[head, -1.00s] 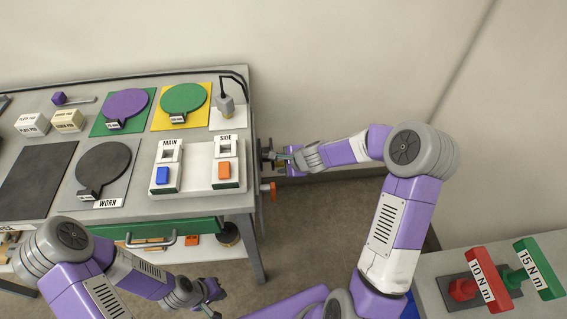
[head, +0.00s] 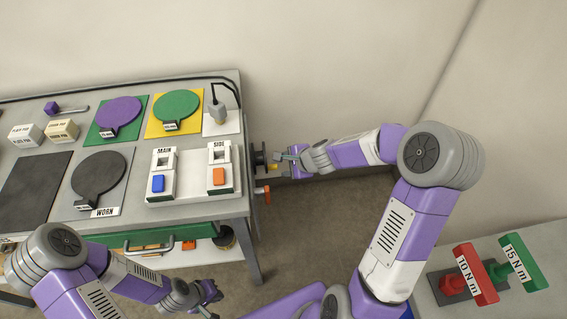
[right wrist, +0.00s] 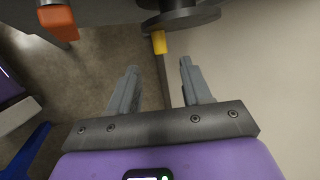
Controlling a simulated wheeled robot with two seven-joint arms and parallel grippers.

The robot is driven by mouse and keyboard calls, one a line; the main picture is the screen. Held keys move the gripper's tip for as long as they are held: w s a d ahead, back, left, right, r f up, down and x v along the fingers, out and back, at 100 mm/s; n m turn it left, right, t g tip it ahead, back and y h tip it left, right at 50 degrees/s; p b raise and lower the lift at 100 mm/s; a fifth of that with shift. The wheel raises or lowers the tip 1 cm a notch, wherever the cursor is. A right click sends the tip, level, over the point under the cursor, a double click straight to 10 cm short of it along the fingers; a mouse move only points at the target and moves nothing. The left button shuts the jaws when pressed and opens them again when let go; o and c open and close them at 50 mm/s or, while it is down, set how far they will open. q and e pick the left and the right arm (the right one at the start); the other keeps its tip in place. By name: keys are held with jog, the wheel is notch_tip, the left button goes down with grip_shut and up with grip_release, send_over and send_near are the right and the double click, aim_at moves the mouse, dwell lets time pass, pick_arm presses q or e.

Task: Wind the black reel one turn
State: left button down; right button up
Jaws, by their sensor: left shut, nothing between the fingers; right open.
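The black reel (head: 259,158) is mounted on the right end of the cart; a yellow crank knob (head: 272,167) sticks out from it. In the right wrist view the reel (right wrist: 182,18) is at the top edge, partly cut off, with the yellow knob (right wrist: 159,42) pointing toward me. My right gripper (head: 284,158) is open and empty, just right of the knob. In its wrist view the fingers (right wrist: 160,78) stand apart, with the knob beyond their tips and not between them. My left gripper (head: 213,299) is shut and empty, low in front of the cart.
An orange handle (head: 263,194) sticks out from the cart end below the reel; it shows at upper left in the wrist view (right wrist: 58,22). The cart top (head: 140,212) holds pads, boxes and two switches. Red and green T-handles stand at lower right. Floor right of the cart is clear.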

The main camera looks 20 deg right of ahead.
aim_at(275, 166)
jog(key=w+d+r+n+h+p, duration=0.1)
jog(key=w+d+n+p, duration=0.15)
jog(key=n+p, duration=0.7)
jog(key=w+d+r+n+p, duration=0.15)
jog(key=w+n+p, duration=0.35)
jog(key=n, duration=0.7)
jog(key=a+f+n+g+p, duration=0.1)
jog(key=f+n+p, duration=0.1)
jog(key=n, duration=0.2)
jog(key=s+a+f+n+g+y+p, duration=0.1)
jog(key=a+f+n, duration=0.1)
jog(key=n, duration=0.3)
jog(key=s+a+f+n+g+p, duration=0.1)
jog(key=a+f+n+p, duration=0.1)
jog(key=f+n, duration=0.2)
jog(key=shift+s+a+n+y+p, duration=0.2)
jog(key=shift+n+y+p, duration=0.1)
jog(key=shift+n+y, duration=0.1)
